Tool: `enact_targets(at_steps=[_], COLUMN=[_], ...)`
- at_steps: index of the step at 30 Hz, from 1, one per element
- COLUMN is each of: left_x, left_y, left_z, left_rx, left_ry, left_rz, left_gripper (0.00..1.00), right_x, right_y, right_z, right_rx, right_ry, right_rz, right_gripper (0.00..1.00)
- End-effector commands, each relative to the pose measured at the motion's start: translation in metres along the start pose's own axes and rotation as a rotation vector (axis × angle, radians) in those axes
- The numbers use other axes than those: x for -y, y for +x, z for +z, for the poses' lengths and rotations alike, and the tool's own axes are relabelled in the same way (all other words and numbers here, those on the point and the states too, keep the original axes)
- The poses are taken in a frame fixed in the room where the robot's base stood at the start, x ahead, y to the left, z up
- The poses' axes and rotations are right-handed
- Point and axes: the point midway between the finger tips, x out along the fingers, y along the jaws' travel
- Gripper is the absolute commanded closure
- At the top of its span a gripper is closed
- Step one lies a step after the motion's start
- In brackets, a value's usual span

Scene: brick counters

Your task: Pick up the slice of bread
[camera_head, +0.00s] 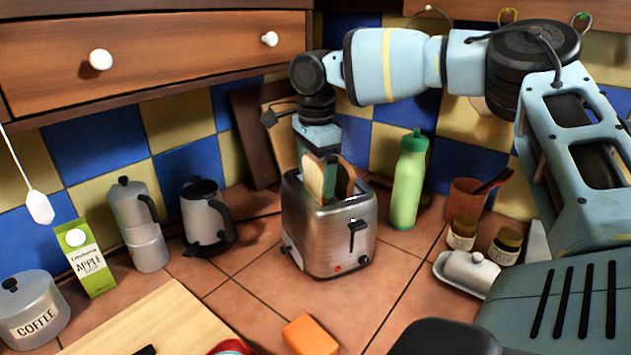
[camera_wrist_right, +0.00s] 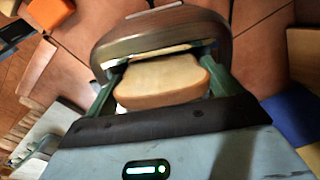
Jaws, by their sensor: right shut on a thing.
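A chrome toaster (camera_head: 330,235) stands on the tiled counter in the middle of the head view. A pale slice of bread (camera_head: 314,178) stands upright at its top, with its lower part hidden by the toaster. A browner second slice (camera_head: 346,180) shows beside it. My right gripper (camera_head: 326,165) reaches down from above onto the pale slice. In the right wrist view, the right gripper's green fingers (camera_wrist_right: 160,78) are shut on the slice of bread (camera_wrist_right: 160,84), one at each side, with the toaster (camera_wrist_right: 160,38) close beyond. My left gripper is not in view.
An orange block (camera_head: 310,336) lies in front. A butter dish (camera_head: 468,272) is at right. Wooden drawers (camera_head: 150,50) overhang the back left.

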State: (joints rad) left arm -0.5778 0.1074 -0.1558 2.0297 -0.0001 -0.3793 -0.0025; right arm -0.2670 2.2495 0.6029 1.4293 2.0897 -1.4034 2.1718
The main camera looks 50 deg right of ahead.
Motion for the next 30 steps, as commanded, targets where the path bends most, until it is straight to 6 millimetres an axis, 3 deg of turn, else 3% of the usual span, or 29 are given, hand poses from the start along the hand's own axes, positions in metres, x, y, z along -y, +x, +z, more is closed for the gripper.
enact_targets(at_steps=[10, 23, 26, 30], left_x=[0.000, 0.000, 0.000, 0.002], left_y=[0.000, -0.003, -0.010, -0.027], left_z=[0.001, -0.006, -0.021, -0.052], left_rx=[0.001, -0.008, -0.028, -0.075], left_ry=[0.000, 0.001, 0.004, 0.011], left_rz=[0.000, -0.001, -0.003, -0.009], left_gripper=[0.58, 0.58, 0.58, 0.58], right_x=[0.001, -0.001, -0.004, -0.014], right_y=[-0.064, -0.090, -0.114, -0.172], right_z=[0.000, 0.000, -0.001, -0.005], right_rx=[0.000, 0.002, 0.010, 0.031], right_ry=[-0.001, -0.001, -0.001, -0.001], right_rz=[-0.003, -0.009, -0.031, -0.087], right_gripper=[0.35, 0.35, 0.35, 0.35])
